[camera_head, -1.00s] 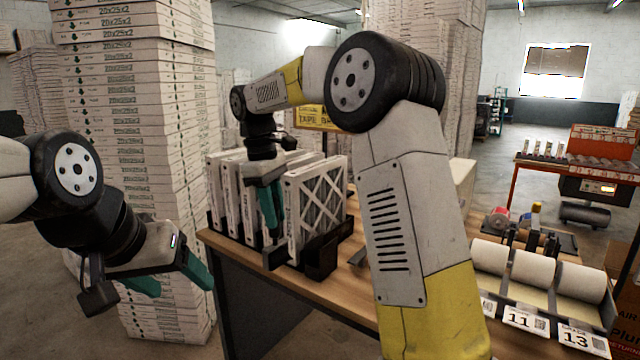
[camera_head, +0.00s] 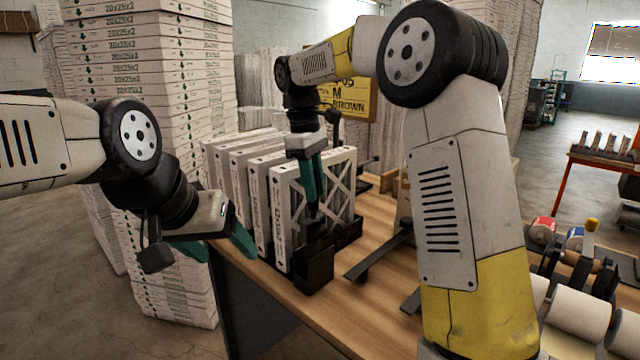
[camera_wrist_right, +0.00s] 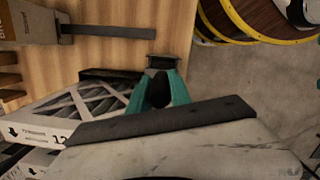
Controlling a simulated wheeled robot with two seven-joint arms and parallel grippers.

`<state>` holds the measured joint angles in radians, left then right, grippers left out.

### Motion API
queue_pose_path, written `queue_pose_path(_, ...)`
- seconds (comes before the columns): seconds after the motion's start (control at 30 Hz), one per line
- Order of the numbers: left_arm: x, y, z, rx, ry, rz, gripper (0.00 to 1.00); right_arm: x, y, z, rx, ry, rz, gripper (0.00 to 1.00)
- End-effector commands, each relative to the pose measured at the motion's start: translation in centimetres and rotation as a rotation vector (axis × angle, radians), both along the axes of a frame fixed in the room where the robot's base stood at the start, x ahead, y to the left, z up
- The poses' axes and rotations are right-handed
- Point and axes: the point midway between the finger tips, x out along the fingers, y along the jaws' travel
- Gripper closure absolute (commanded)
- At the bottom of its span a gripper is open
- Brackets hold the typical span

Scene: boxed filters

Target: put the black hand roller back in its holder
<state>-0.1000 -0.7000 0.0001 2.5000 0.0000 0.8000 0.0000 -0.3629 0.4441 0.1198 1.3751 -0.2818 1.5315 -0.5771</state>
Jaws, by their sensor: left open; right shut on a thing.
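My right gripper (camera_head: 312,182) points down over the front end of the row of filters, its green fingers shut on a dark thing, apparently the black hand roller (camera_head: 314,211). Most of the roller is hidden; a black part also shows between the fingers in the right wrist view (camera_wrist_right: 159,90). A black box-like holder (camera_head: 314,270) stands on the table just below, at the near end of the filter rack. I cannot tell whether the roller touches it. My left gripper (camera_head: 222,248) is open and empty, left of the table edge.
White boxed filters (camera_head: 285,210) stand upright beside the right gripper. A dark flat-armed stand (camera_head: 378,258) lies on the wooden table (camera_head: 350,310) to the right. Paper rolls (camera_head: 578,315) and tape dispensers are further right. Tall box stacks (camera_head: 150,80) rise behind my left arm.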

Motion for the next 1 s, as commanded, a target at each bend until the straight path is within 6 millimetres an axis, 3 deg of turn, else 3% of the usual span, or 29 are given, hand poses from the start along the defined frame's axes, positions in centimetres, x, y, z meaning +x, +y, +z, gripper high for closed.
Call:
queue_pose_path(0.37, 0.0, 0.0, 0.0, 0.0, 0.0, 0.0, 0.32, 0.0, 0.0, -0.6, -0.001, 0.001, -0.001, 1.0)
queue_pose_path(1.0, 0.0, 0.0, 0.0, 0.0, 0.0, 0.0, 0.32, -0.1, -0.1, -8.1, -0.001, 0.003, -0.001, 1.0)
